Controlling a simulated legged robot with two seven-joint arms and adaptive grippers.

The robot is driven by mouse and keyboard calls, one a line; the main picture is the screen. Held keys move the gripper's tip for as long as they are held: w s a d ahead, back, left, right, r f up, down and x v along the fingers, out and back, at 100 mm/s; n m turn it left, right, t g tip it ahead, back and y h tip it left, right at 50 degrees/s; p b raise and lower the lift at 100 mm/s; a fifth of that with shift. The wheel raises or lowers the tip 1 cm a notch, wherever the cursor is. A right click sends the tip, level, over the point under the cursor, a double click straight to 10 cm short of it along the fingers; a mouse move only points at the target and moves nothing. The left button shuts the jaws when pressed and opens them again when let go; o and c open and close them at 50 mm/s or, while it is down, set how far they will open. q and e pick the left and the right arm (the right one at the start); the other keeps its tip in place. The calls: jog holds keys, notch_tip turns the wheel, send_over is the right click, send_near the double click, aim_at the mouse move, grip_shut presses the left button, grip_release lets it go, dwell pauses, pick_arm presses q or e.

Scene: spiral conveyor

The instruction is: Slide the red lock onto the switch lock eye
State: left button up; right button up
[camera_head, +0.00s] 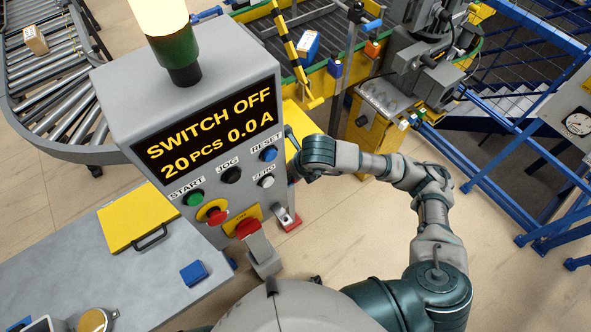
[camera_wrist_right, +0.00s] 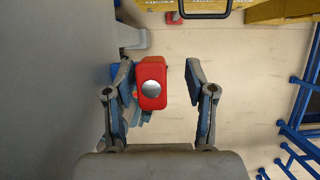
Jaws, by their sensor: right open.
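In the right wrist view the red lock (camera_wrist_right: 151,88), a red block with a round silver face, lies between the fingers of my right gripper (camera_wrist_right: 162,90). The gripper is open. The lock is close to the left finger, with a clear gap to the right finger; I cannot tell whether it touches the left one. In the head view my right wrist (camera_head: 318,152) is beside the right side of the grey control cabinet (camera_head: 120,95) and hides the lock. The red switch (camera_head: 247,227) on a yellow plate is low on the cabinet front; its lock eye is not clear. My left gripper is not in view.
A red emergency stop (camera_head: 212,212) and several buttons stand out from the cabinet front. A grey table with a yellow case (camera_head: 137,215) and a blue block (camera_head: 194,272) is at the left. Blue railings (camera_head: 500,205) are at the right, with open floor between.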

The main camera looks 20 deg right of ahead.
jog(key=shift+a, duration=0.25)
jog(key=shift+c, duration=0.5)
jog(key=shift+a, duration=0.25)
grip_shut()
jog(key=c, duration=0.5)
grip_release()
jog(key=shift+d, duration=0.15)
jog(key=c, duration=0.4)
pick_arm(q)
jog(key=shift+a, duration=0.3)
pick_arm(e)
grip_shut()
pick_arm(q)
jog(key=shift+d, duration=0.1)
pick_arm(e)
jog(key=shift+r+p, duration=0.55)
jog(key=shift+r, duration=1)
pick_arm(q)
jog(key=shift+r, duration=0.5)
